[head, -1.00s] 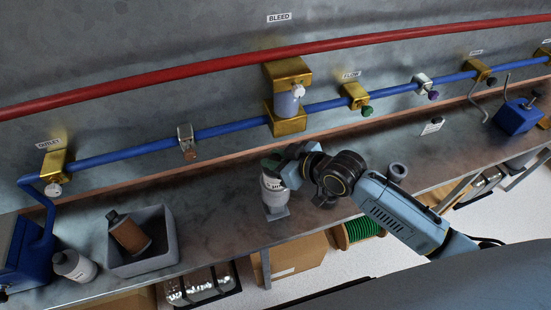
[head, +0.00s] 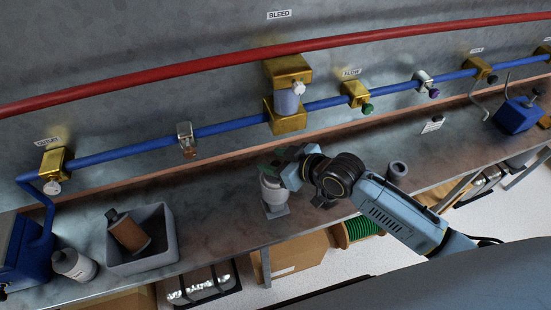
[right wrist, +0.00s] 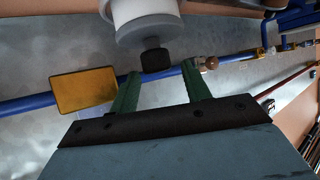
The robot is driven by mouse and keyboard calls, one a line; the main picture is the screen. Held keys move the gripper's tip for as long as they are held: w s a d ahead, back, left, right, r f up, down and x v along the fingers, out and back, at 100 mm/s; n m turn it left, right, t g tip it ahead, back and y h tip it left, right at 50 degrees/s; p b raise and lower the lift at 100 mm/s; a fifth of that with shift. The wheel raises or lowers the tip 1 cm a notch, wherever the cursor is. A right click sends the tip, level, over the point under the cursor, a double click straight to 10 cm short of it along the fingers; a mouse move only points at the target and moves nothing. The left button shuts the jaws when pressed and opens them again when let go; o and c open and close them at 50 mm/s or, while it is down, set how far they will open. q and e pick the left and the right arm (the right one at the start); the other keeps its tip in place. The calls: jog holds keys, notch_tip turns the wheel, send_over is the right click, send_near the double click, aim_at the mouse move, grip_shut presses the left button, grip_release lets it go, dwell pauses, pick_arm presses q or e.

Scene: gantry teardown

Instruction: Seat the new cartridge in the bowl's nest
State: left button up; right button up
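A white cylindrical body (head: 273,194) stands upright on a small grey base (head: 276,213) on the bench. In the right wrist view it is a white cylinder (right wrist: 135,10) with a grey shoulder and a black knob (right wrist: 156,61). I cannot tell whether this is the cartridge alone or the cartridge in the bowl. My right gripper (head: 271,168) is at its top. Its green fingers (right wrist: 162,70) are apart, one on each side of the knob, with gaps showing. The nest itself is hidden. My left gripper is not in view.
A grey tray (head: 160,262) holds a brown cartridge (head: 128,232). The blue pipe (head: 230,127) with brass blocks runs behind. A dark ring (head: 397,170) sits right of my arm. Bench between tray and base is clear.

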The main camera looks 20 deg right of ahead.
jog(key=shift+r, duration=0.3)
jog(key=v, duration=1.2)
jog(key=shift+r, duration=0.3)
jog(key=shift+w, duration=0.1)
